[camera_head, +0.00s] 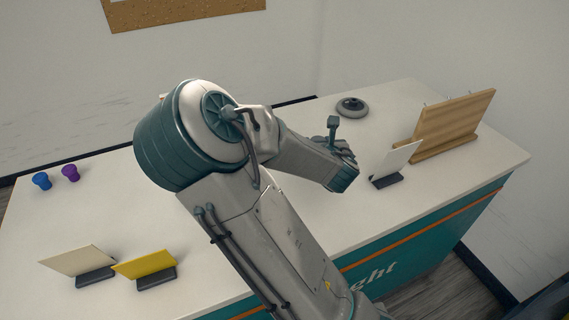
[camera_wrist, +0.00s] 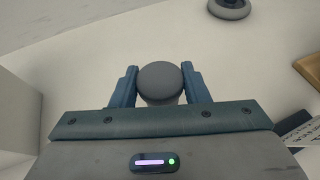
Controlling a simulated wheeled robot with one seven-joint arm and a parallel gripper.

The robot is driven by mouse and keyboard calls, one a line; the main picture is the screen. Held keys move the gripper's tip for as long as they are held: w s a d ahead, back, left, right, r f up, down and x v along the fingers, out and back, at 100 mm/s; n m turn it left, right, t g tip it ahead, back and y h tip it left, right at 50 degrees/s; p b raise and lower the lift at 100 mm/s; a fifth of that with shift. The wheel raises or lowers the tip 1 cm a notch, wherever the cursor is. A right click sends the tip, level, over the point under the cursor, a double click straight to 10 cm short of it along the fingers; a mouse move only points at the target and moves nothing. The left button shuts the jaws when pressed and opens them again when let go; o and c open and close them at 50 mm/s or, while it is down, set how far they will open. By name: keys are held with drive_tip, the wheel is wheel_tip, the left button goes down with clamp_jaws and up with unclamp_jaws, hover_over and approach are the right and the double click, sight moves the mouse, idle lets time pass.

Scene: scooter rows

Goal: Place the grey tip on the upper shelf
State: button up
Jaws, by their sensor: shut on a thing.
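The grey tip (camera_wrist: 160,82) is a round grey knob with a paler part below it. My gripper (camera_wrist: 158,70) is shut on it, with one blue finger on each side in the wrist view. In the head view the end of my arm is above the white counter, left of the white card, and the tip cannot be made out there. I cannot make out an upper shelf in either view.
On the counter (camera_head: 255,225) stand a grey round base (camera_head: 352,106), a wooden board stand (camera_head: 450,125), a white card (camera_head: 396,160), a cream card (camera_head: 77,261) and a yellow card (camera_head: 146,264). Blue (camera_head: 41,181) and purple (camera_head: 70,173) knobs stand at the far left.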

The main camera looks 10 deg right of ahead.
drive_tip(key=shift+d+r, duration=0.35)
drive_tip(key=shift+r, duration=0.25)
drive_tip(key=p, duration=0.2)
hover_over(279, 176)
wheel_tip(279, 176, down, 7)
drive_tip(key=shift+s+r, duration=0.1)
drive_tip(key=shift+r, duration=0.05)
drive_tip(key=shift+f, duration=2.05)
drive_tip(key=shift+f, duration=0.15)
drive_tip(key=o, duration=1)
